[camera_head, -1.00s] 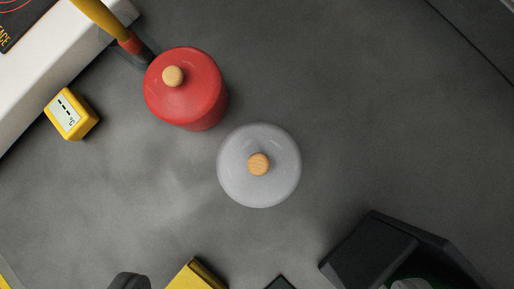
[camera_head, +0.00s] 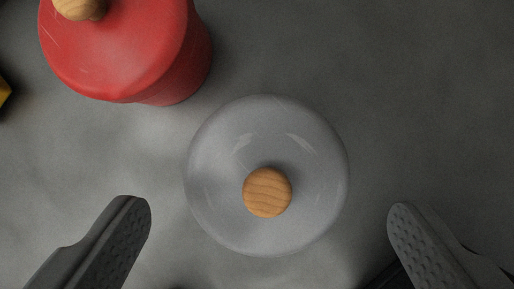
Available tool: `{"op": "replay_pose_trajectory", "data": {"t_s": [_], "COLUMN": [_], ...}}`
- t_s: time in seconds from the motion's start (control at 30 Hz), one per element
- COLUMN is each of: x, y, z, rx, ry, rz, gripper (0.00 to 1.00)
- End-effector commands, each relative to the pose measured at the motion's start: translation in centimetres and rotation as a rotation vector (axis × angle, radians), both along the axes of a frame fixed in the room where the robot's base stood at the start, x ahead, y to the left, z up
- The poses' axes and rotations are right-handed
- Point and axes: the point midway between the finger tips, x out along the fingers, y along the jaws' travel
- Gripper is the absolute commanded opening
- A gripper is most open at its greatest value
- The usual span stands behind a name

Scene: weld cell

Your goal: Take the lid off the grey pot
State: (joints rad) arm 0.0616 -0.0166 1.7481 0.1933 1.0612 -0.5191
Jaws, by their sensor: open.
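The grey pot's lid (camera_head: 220,160) fills the middle of the view, seen from above, with a round wooden knob (camera_head: 267,192) at its centre. The lid hides the pot's body below it. My gripper (camera_head: 268,215) is open and empty. Its two dark fingers stand apart to the left and right of the lid, with the knob between them in the picture. Neither finger appears to touch the lid or the knob. How high the fingertips are above the lid, I cannot tell.
A red pot (camera_head: 125,50) with a wooden knob stands close by at the upper left. A yellow object (camera_head: 4,92) is cut off at the left edge. A dark object shows in part by the right finger. The grey surface at the upper right is clear.

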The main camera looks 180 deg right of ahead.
Motion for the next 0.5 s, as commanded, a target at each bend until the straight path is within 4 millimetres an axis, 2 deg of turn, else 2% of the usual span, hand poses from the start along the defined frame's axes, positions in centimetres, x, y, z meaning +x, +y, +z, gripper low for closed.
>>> {"op": "replay_pose_trajectory", "data": {"t_s": [0.17, 0.4, 0.5], "x": [0.8, 0.8, 0.8], "y": [0.4, 0.4, 0.4], "z": [-2.1, -2.3, -2.3], "rx": [0.0, 0.0, 0.0], "ry": [0.001, 0.001, 0.001], "rz": [0.0, 0.0, 0.0], "gripper": [0.89, 0.89, 0.71]}}
